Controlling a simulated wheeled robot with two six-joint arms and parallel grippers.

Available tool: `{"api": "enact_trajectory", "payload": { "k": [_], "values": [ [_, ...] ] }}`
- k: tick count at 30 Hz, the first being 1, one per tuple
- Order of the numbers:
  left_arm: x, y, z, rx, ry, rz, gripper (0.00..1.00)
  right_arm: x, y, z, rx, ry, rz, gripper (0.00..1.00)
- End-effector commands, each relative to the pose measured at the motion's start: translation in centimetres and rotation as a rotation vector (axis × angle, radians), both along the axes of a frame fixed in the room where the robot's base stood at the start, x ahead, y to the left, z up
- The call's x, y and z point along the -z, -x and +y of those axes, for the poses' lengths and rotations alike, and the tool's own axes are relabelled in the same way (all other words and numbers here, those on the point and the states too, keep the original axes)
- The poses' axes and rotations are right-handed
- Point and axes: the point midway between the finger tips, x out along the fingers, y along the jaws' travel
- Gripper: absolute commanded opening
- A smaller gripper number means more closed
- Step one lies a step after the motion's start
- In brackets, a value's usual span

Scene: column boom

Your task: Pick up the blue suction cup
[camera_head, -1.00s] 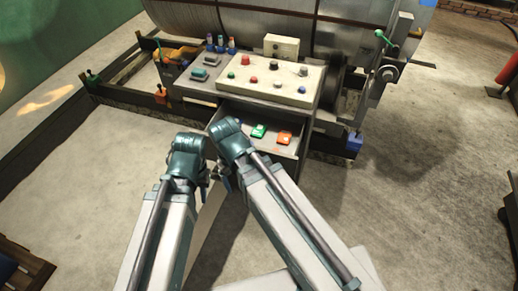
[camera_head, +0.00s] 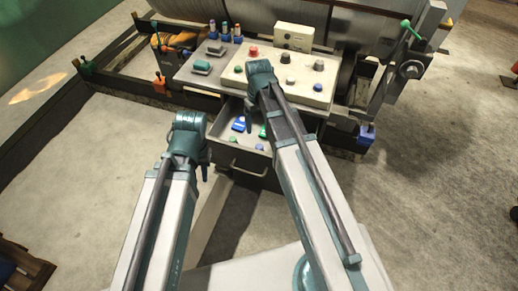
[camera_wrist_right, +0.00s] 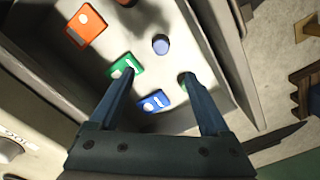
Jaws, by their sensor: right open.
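A small round blue piece (camera_wrist_right: 161,44), seemingly the suction cup, stands in the open drawer (camera_head: 226,109). It also shows near the drawer's front in the head view (camera_head: 259,146). A flat blue piece with white marks (camera_wrist_right: 154,102) lies in the same drawer (camera_head: 239,124). My right gripper (camera_wrist_right: 158,76) is open and empty above the drawer. In its wrist view, the round blue piece shows between and beyond the fingertips, the flat one between the fingers. My left gripper (camera_head: 204,172) hangs left of the drawer; its jaws are too small to judge.
The control panel (camera_head: 235,76) with knobs is above the drawer. A handle (camera_head: 250,170) is on its front. Open floor lies left.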

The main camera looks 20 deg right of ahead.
Motion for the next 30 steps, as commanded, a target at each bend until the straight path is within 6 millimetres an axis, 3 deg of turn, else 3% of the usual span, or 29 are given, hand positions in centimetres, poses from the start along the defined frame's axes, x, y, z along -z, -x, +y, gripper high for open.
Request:
{"api": "enact_trajectory", "payload": {
  "k": [15,30],
  "values": [
    [7.3,0.0,0.0,0.000,0.000,0.000,0.27,7.3,0.1,0.0,0.000,0.000,0.000,0.81],
    [9.0,0.0,0.0,0.001,0.000,0.000,0.27,9.0,0.2,0.0,0.000,0.000,0.000,0.81]
  ]
}}
